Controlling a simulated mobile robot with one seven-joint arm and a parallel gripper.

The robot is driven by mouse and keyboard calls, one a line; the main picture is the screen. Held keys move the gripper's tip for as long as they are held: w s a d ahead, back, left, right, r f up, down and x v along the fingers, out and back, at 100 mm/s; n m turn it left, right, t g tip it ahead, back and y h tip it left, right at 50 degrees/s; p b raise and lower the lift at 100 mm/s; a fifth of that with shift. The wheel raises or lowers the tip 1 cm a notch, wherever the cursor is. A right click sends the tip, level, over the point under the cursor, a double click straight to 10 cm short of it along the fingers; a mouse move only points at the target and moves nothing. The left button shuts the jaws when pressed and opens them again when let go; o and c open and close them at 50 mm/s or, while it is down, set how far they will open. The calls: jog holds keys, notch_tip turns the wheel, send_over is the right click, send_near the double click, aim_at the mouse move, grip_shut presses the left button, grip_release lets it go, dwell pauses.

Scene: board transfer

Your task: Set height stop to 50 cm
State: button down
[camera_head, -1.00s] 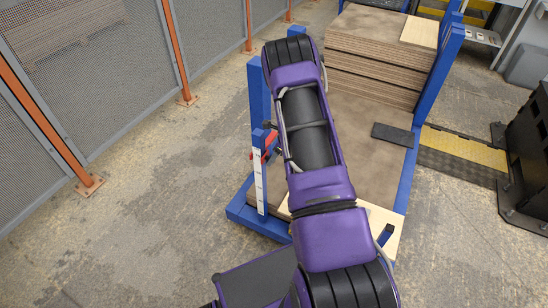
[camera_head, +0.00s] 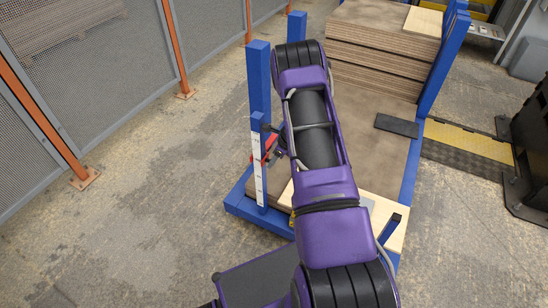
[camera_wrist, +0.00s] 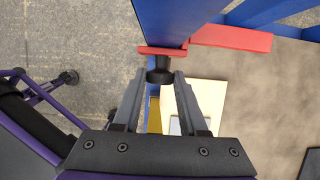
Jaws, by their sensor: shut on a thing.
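The red height stop (camera_wrist: 232,38) sits on the blue post (camera_wrist: 172,18), with a black knob (camera_wrist: 160,70) on its near side. In the wrist view my gripper (camera_wrist: 160,77) has its two grey fingers on either side of the knob, shut on it. In the head view the red stop (camera_head: 269,147) shows beside the white scale (camera_head: 260,175) on the blue post (camera_head: 259,85). My arm hides part of the stop and most of my gripper there. The scale marks are too small to read.
A stack of brown boards (camera_head: 375,55) stands at the back of the blue-framed platform. A dark flat piece (camera_head: 397,126) lies on the brown surface in front. A pale board (camera_head: 385,215) is near the front. Mesh fencing (camera_head: 120,60) runs along the left; the floor between is clear.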

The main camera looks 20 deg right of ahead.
notch_tip(320, 180, down, 11)
jog(key=b, duration=0.1)
jog(key=shift+b, duration=0.3)
jog(key=shift+c, duration=2.4)
grip_release()
jog(key=shift+r, duration=0.1)
jog(key=p+v, duration=0.3)
jog(key=v, duration=1.4)
jog(key=shift+r, duration=0.1)
